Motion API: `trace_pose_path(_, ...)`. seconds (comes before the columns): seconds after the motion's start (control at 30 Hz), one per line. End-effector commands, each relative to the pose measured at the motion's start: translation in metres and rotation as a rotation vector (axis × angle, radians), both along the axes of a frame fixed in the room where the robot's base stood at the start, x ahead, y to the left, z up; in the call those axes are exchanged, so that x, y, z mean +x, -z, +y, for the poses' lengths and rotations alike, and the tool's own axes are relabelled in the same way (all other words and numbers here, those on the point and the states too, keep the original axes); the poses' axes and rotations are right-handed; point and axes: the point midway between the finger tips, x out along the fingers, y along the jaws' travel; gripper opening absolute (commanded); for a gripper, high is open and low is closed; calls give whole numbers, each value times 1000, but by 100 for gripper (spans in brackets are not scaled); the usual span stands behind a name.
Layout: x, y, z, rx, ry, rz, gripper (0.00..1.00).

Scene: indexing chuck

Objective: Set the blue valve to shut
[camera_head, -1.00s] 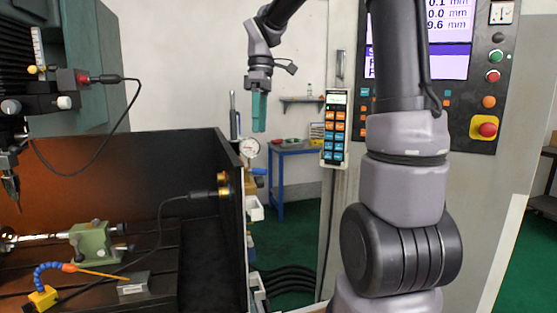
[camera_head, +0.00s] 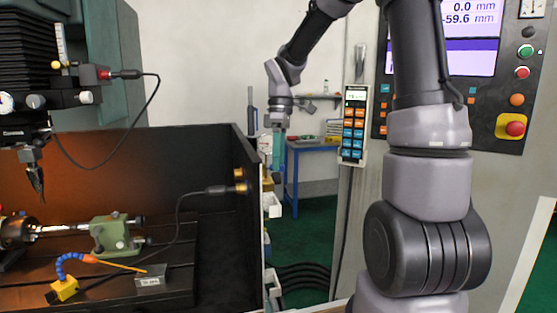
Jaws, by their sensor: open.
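My gripper (camera_head: 278,158) hangs pointing down beside the right wall of the machine enclosure, its teal fingers small and seen nearly edge-on. It is open, and I see nothing held in it. I cannot clearly make out a blue valve. A jointed coolant hose (camera_head: 68,264) with blue segments and an orange nozzle rises from a yellow block (camera_head: 63,289) on the machine bed at lower left. My gripper is well apart from this hose, to its right and higher in the picture.
The enclosure's dark wall (camera_head: 243,175) stands between the bed and my gripper. A green tailstock (camera_head: 115,235) and a chuck (camera_head: 15,232) sit on the bed. A hanging pendant (camera_head: 353,125) and a control panel (camera_head: 515,75) are to the right. A blue table (camera_head: 315,147) stands behind.

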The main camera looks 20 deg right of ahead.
Motion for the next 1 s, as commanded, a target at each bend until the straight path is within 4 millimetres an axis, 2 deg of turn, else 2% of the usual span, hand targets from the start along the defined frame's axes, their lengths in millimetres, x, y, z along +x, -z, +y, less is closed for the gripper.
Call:
trace_pose_path(0.2,0,1,0,0,0,0,53)
trace_pose_path(0.23,0,1,0,0,0,0,50)
trace_pose_path(0.3,0,0,0,0,0,0,23)
trace_pose_path(0.37,0,0,0,0,0,0,0)
trace_pose_path(0.73,-1,0,1,0,29,0,0)
trace_pose_path(1.0,-7,0,3,0,176,-2,0)
